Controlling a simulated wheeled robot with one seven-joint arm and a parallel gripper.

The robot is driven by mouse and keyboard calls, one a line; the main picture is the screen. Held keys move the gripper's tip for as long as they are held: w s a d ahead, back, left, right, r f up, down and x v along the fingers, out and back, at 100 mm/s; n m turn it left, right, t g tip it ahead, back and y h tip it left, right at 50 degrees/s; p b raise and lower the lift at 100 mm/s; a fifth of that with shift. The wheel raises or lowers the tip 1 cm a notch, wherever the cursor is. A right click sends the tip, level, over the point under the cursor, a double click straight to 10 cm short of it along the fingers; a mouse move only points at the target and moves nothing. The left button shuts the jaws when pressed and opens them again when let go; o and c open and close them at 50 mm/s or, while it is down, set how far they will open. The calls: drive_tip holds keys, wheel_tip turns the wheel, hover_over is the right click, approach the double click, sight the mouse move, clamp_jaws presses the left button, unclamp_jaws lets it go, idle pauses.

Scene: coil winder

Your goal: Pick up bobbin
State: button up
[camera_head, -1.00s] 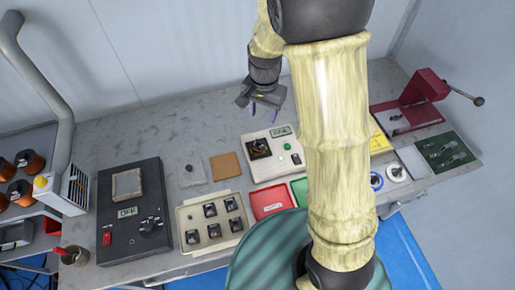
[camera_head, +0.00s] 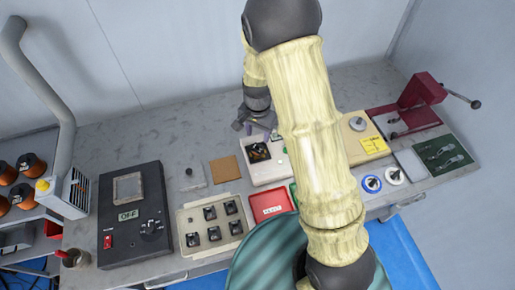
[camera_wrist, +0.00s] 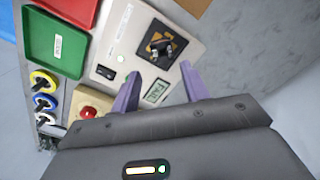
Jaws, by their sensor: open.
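A small dark bobbin-like piece (camera_wrist: 162,46) sits on a black square with orange marks on the pale tester. The piece also shows in the head view (camera_head: 259,152). My gripper (camera_wrist: 158,82) is open and empty, its two purple fingers apart at the tester's edge, short of the piece. In the head view my gripper (camera_head: 260,130) is just behind the tester (camera_head: 262,173); my arm hides part of the tester. Several similar black pieces stand in a beige tray (camera_head: 186,222) at the front left.
A red tray (camera_head: 269,205) and a green tray (camera_wrist: 53,45) lie beside the tester. A black unit (camera_head: 133,213) reading OFF stands left. A red press (camera_head: 420,92) stands right. The table is clear at the back left.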

hover_over(258, 147)
drive_tip(key=s, duration=0.1)
drive_tip(key=shift+f+p, duration=0.3)
drive_tip(key=shift+f, duration=1.85)
drive_tip(key=shift+s, duration=0.1)
drive_tip(key=shift+w+a+f+p, duration=0.15)
drive_tip(key=shift+f+p, duration=0.35)
drive_tip(key=shift+f, duration=0.8)
drive_tip(key=shift+w+d+f+p, duration=0.15)
drive_tip(key=shift+f+p, duration=0.35)
drive_tip(key=shift+f, duration=0.8)
drive_tip(key=shift+a, duration=0.1)
drive_tip(key=c, duration=0.8)
drive_tip(key=shift+r, duration=0.1)
